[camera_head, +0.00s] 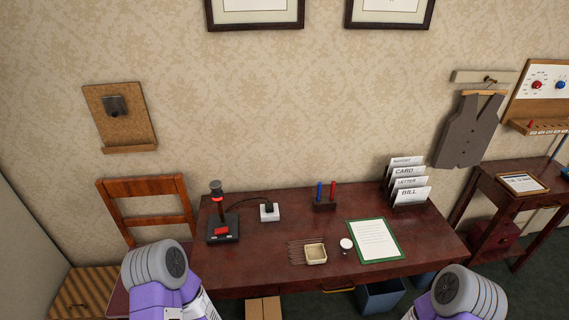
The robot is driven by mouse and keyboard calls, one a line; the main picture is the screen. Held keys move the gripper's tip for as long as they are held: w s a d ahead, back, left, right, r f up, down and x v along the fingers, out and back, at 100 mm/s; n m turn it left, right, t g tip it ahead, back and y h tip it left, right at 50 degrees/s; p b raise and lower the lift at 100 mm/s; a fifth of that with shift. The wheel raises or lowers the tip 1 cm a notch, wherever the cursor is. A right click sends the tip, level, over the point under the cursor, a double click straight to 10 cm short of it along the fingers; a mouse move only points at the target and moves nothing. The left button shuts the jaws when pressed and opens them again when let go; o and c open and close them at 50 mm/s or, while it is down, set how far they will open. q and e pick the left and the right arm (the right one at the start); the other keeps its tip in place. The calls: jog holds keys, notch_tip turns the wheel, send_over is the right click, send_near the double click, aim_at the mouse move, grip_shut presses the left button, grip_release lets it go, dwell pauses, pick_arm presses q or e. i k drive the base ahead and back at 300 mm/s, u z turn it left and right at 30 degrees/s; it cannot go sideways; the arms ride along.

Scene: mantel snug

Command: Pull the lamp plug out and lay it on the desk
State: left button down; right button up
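The lamp plug (268,207) is a small black block seated in a white socket box (271,217) on the dark red desk (290,262). A thin dark cord (245,199) runs from the plug to the left, toward a device with a black base (223,238), a red part and an upright dark stem with a grey top, which appears to be the lamp. My two arms show at the bottom left and bottom right edges, with grey rounded joints and purple links. Neither gripper's fingers show in this view.
Right of the socket stand a holder with blue and red pens (325,206) and a rack of labelled cards (409,183). A small tray (316,254), a white round item (346,244) and a green-edged sheet (374,240) lie nearer the front. A chair (149,210) stands left of the desk.

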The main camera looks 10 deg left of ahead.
aim_at(269, 208)
jog(key=k, duration=0.55)
jog(key=z, duration=0.7)
jog(key=i, duration=1.5)
jog(key=u, duration=0.55)
